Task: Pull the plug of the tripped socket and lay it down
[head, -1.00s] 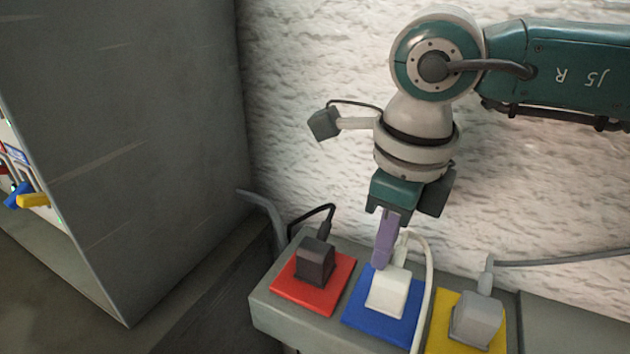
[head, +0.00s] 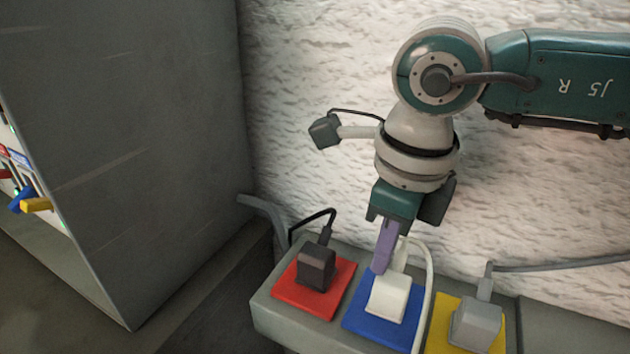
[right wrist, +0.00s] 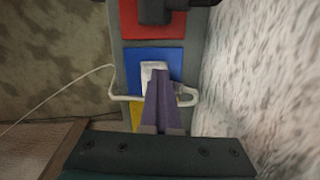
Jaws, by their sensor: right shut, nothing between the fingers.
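Three plugs sit in coloured sockets on a grey strip along the wall. A black plug (head: 316,267) is in the red socket (head: 290,293), a white plug (head: 388,297) in the blue socket (head: 358,318), and a grey plug (head: 476,325) in the yellow socket (head: 440,330). My right gripper (head: 381,268) points down with its purple fingers together, just behind the white plug's top. In the right wrist view the closed fingers (right wrist: 161,78) overlap the white plug (right wrist: 148,70); whether they touch it I cannot tell. My left gripper is out of view.
A grey cabinet (head: 130,130) stands at the left, with red, blue and yellow levers (head: 36,205) on its face at the picture's edge. The rough white wall (head: 310,60) is close behind my right arm. Cables run from the plugs.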

